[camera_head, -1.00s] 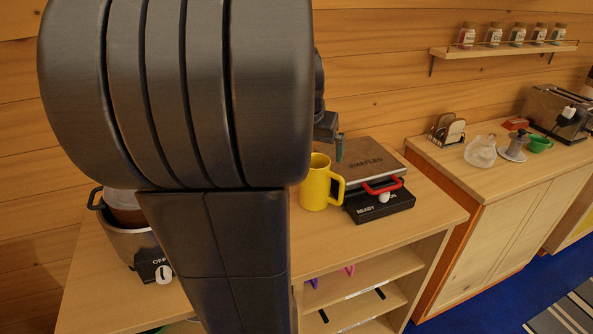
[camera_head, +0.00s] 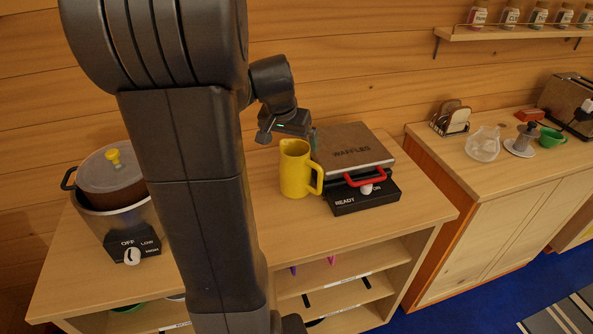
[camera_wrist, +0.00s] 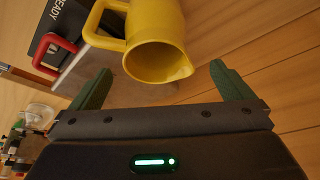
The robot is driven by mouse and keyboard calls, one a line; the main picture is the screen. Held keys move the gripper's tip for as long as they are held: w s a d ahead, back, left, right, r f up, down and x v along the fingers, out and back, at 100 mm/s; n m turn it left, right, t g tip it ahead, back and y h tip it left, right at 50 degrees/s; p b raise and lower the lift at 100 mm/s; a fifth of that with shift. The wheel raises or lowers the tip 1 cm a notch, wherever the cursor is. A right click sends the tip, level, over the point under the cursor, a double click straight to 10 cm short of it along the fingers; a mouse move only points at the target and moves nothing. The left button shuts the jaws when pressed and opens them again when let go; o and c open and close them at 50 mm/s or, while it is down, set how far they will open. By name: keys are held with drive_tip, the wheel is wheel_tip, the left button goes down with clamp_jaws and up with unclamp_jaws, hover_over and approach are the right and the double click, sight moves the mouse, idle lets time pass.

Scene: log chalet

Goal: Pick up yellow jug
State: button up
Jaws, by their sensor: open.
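The yellow jug (camera_head: 295,172) stands upright on the wooden counter, just left of the waffle maker, with its handle on the right. In the wrist view the jug (camera_wrist: 152,25) shows its open mouth and spout, with the handle toward the upper left. My gripper (camera_head: 290,135) is above and behind the jug in the head view, partly hidden by its top. In the wrist view my gripper (camera_wrist: 158,85) is open, with its green fingers apart and the jug's rim lying just beyond and between the tips. Nothing is held.
The waffle maker (camera_head: 355,150) with a red handle stands close to the jug's right. A slow cooker (camera_head: 115,190) stands at the left of the counter (camera_head: 400,215). A second counter at right holds a toast rack (camera_head: 452,118), glass pot (camera_head: 483,143) and green cup (camera_head: 552,138).

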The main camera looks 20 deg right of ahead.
sight(295, 150)
drive_tip(key=shift+s+p+x, duration=0.2)
drive_tip(key=shift+p+x, duration=0.4)
drive_tip(key=shift+x, duration=2.2)
drive_tip(key=shift+d, duration=0.2)
drive_tip(key=shift+c, duration=0.4)
drive_tip(key=shift+r, duration=0.1)
drive_tip(key=c, duration=1.7)
